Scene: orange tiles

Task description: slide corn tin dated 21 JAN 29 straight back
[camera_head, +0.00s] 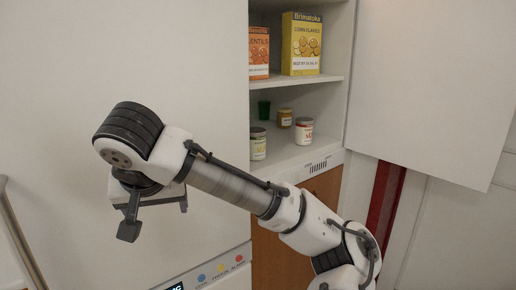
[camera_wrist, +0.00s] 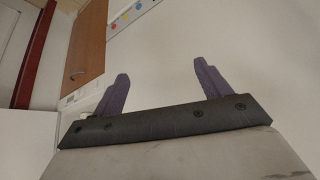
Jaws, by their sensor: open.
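Several small containers stand on the lower shelf of the open cupboard in the head view. A pale-labelled tin or jar with a dark lid (camera_head: 258,143) is at the front left.
The upper shelf holds a yellow cornflakes box (camera_head: 301,44) and an orange lentils box (camera_head: 259,52). A large white door panel (camera_head: 435,85) stands open at right. A brown door (camera_head: 295,215) is below the shelves.

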